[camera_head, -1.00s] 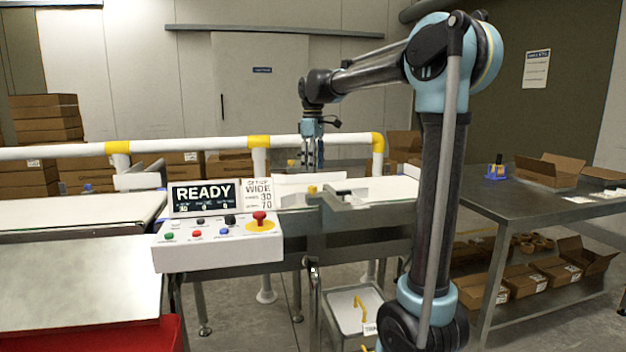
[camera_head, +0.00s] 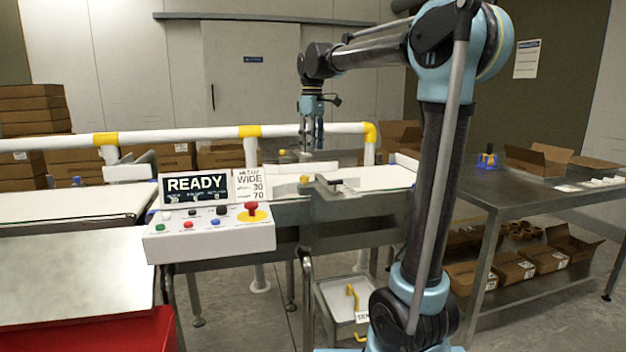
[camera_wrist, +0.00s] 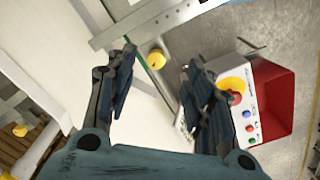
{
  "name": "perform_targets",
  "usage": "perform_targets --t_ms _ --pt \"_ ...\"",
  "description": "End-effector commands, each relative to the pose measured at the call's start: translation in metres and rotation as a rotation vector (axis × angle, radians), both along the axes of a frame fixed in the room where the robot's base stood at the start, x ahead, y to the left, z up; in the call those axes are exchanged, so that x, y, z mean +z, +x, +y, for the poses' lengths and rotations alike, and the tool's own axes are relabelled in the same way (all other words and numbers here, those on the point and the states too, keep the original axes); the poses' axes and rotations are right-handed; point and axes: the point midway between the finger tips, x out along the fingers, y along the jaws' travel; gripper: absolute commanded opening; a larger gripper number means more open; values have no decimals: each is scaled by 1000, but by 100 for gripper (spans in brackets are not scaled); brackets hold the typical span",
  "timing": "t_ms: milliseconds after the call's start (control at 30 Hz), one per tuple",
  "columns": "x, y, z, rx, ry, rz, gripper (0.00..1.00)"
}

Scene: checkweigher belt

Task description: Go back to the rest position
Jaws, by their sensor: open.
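My gripper (camera_head: 311,136) hangs pointing down from my raised arm, above and behind the checkweigher belt, near the white guard rail in the head view. In the wrist view my gripper (camera_wrist: 158,90) has its two dark fingers spread wide apart with nothing between them held. A yellow knob (camera_wrist: 156,60) shows beyond the fingertips, at a distance. The control box (camera_head: 210,238) with a READY display (camera_head: 196,187) stands in front and to the left; it also shows at the right of the wrist view (camera_wrist: 270,98).
A steel table (camera_head: 535,187) with open cartons and a blue-yellow item (camera_head: 488,159) is at right. The white guard rail (camera_head: 200,136) runs behind the belts. A red bin (camera_head: 130,335) is at lower left. Stacked cartons (camera_head: 32,112) stand at far left.

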Motion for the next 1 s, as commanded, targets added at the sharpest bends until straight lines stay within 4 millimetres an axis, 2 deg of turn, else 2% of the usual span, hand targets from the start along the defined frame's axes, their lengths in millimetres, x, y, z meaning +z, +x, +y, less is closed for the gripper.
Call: perform_targets --t_ms 100,400,767,1000 --pt "-15 -25 -31 -93 7 -15 48" --pt "-65 -91 -97 -340 26 -50 48" --pt "-141 -172 -154 -622 53 -92 48" --pt "-207 -229 -184 -819 73 -121 48"
